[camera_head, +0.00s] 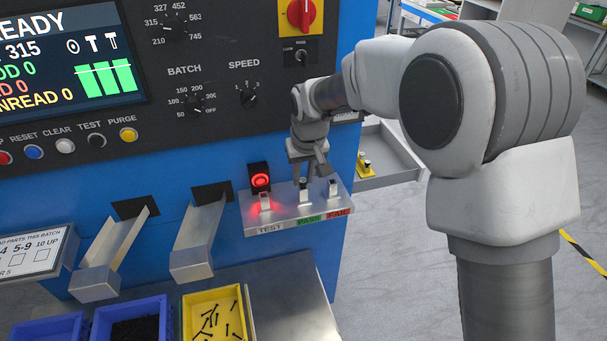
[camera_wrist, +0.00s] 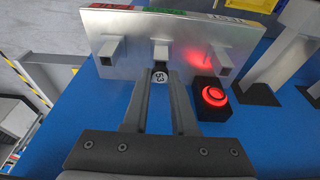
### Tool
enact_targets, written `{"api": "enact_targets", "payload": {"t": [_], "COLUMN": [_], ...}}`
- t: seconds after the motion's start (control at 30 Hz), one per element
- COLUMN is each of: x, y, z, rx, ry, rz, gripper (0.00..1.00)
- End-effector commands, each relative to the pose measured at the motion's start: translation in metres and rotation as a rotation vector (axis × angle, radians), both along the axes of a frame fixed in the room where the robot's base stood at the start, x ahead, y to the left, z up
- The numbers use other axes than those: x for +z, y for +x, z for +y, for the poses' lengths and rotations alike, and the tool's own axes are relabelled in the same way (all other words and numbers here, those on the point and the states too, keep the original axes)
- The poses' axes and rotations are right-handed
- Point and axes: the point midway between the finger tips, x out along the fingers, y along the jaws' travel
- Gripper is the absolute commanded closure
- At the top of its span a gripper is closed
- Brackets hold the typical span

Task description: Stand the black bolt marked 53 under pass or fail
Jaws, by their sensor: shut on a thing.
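The black bolt marked 53 (camera_wrist: 159,77) shows its round pale numbered head between my fingers in the wrist view. My gripper (camera_head: 304,176) is shut on it and points down over the middle holder (camera_head: 305,197), behind the green PASS label (camera_head: 309,218). The bolt's dark head (camera_head: 303,183) is small in the head view. The bolt's shank is hidden, so I cannot tell whether it rests in the holder. The FAIL holder (camera_head: 333,188) and the TEST holder (camera_head: 265,203) stand on either side, and both look empty.
A lit red scanner (camera_head: 260,178) stands behind the TEST holder, close to my fingers. Two metal chutes (camera_head: 199,236) are to the left. A yellow bin (camera_head: 188,309) of loose bolts and a blue bin (camera_head: 102,318) are below.

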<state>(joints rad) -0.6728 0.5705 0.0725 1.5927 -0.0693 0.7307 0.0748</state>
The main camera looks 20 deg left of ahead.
Motion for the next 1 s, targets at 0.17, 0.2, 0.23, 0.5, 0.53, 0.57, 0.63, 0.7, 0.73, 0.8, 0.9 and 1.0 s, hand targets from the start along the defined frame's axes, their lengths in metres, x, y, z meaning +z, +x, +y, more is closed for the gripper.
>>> {"api": "enact_targets", "payload": {"t": [0.17, 0.2, 0.23, 0.5, 0.53, 0.57, 0.63, 0.7, 0.73, 0.8, 0.9, 1.0], "x": [-0.0031, -0.0030, -0.0029, -0.0028, -0.0028, -0.0028, -0.0028, -0.0028, -0.0028, -0.0029, -0.0029, -0.0029], "y": [0.0000, 0.0000, 0.0001, 0.0001, 0.0001, 0.0001, 0.0001, 0.0001, 0.0000, -0.0001, -0.0001, 0.0000], "z": [0.0000, 0.0000, 0.0001, 0.0001, 0.0001, 0.0001, 0.0001, 0.0001, 0.0000, -0.0001, -0.0001, 0.0000], "rx": [0.000, 0.000, 0.000, 0.000, 0.000, 0.000, 0.000, 0.000, 0.000, 0.000, 0.000, 0.000], "ry": [0.000, 0.000, 0.000, 0.000, 0.000, 0.000, 0.000, 0.000, 0.000, 0.000, 0.000, 0.000], "rz": [0.000, 0.000, 0.000, 0.000, 0.000, 0.000, 0.000, 0.000, 0.000, 0.000, 0.000, 0.000], "gripper": [1.00, 1.00, 1.00, 0.49, 0.44, 0.40, 0.40, 0.40, 0.40, 0.34, 0.16, 0.15]}}
